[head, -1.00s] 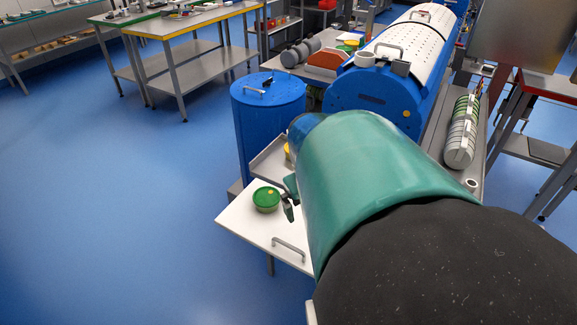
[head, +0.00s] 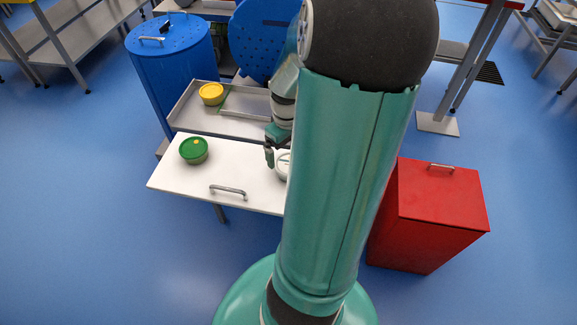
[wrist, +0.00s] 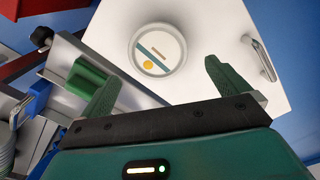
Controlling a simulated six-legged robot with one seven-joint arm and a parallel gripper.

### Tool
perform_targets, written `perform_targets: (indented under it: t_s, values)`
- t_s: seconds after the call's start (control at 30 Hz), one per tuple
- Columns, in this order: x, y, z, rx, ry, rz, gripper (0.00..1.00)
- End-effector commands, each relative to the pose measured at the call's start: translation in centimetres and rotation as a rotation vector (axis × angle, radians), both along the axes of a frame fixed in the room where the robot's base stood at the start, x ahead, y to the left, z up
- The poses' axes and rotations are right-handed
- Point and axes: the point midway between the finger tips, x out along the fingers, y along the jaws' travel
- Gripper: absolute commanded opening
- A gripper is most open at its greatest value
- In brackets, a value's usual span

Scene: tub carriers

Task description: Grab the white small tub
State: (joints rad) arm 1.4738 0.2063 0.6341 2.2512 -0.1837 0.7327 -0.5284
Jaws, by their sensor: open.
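In the head view only the left part of the tub (head: 283,165) shows, as my arm hides the rest. My gripper (wrist: 162,72) is open and empty, its two green fingers spread to either side of the line to the tub. The tub lies beyond the fingertips and is not between them. In the head view my gripper (head: 270,155) is just left of the tub.
A green tub (head: 194,150) stands on the same white board (head: 170,178), which has a metal handle (head: 228,191). A yellow tub (head: 211,93) sits in a grey tray (head: 190,118) behind. A blue drum (head: 172,70) and a red cabinet (head: 430,210) flank the board.

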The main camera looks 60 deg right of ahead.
Motion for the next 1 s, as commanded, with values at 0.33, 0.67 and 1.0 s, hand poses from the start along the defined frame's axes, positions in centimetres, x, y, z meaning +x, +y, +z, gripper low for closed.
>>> perform_targets:
  t_s: [0.33, 0.67, 1.0]
  values:
    - [0.2, 0.0, -3.1, 0.004, -0.001, 0.003, 1.0]
    - [0.3, -0.2, -6.8, 0.0, -0.001, 0.003, 1.0]
    - [0.3, -0.2, -6.8, -0.001, -0.001, 0.002, 0.78]
